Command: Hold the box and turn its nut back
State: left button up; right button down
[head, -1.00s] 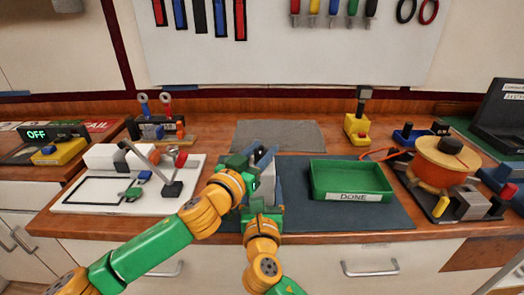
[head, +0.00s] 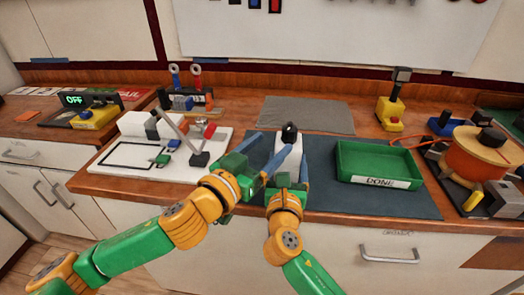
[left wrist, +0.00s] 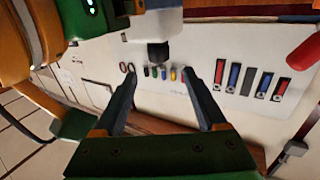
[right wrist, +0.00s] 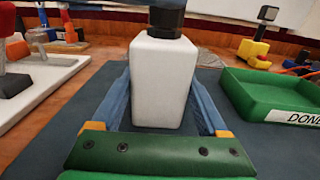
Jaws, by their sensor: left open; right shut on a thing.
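A white box (head: 288,150) with a black nut (head: 290,131) on top stands upright on the dark mat at the near middle of the bench. My right gripper (right wrist: 161,100) is shut on the box, one blue finger along each side. The left gripper (head: 268,149) is open, at the left of the box's upper part. In the left wrist view, the nut (left wrist: 158,52) lies beyond the spread fingertips, roughly midway between them and clear of both. The box's lower part is hidden by my right gripper in the head view.
A green DONE tray (head: 378,160) stands on the mat (head: 400,202) to the right. A white board (head: 135,172) with a lever fixture is at the left. A grey cloth (head: 307,115) lies behind, and an orange spool (head: 480,147) stands at the far right.

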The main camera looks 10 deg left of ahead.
aim_at(283, 133)
pick_arm(q)
jog(key=v, duration=0.3)
jog(key=w+a+m+g+h, duration=0.4)
jog(key=m+g+h, duration=0.1)
jog(key=h, duration=0.1)
jog(key=x, duration=0.8)
jog(key=f+x, duration=0.1)
jog(key=x, duration=0.3)
jog(key=shift+s+d, duration=0.15)
jog(key=shift+s, duration=0.15)
